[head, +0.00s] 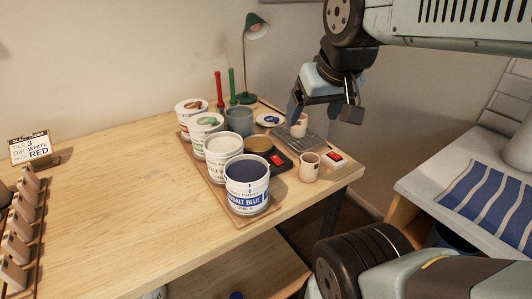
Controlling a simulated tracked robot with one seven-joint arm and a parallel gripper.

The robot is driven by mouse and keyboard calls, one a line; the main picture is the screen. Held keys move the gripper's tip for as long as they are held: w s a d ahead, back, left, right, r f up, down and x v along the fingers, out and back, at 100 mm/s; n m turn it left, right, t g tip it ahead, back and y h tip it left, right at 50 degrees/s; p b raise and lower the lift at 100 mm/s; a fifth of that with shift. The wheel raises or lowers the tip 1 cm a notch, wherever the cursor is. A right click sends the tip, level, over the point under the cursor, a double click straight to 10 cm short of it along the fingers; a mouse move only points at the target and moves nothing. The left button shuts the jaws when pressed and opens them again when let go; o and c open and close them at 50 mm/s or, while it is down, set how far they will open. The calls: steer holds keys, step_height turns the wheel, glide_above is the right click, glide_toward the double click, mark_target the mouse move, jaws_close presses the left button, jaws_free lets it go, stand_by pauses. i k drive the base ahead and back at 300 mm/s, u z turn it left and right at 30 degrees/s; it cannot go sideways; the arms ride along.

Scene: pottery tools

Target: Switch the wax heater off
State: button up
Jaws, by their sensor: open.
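The wax heater appears to be the low black unit with a round brown top (259,144) near the right end of the wooden table. A red switch (278,159) sits on its front right corner; its on or off position is too small to tell. A second red switch (335,156) sits on a small box at the table's right edge; I cannot tell what it belongs to. My gripper (326,108) is open, above and to the right of the heater, over the back right of the table. It appears empty and apart from both switches.
Glaze buckets, including a cobalt blue one (247,186), stand in a row left of the heater. Cups (310,167) (299,125) stand around a grey rack (301,143). A green lamp (249,97) is behind. The table's middle left is clear. A sign (31,148) stands far left.

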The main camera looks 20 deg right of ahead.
mark_target(277, 161)
steer(key=z, duration=0.2)
steer(key=k, duration=1.4)
steer(key=u, duration=0.2)
steer(key=i, duration=1)
steer(key=z, duration=0.05)
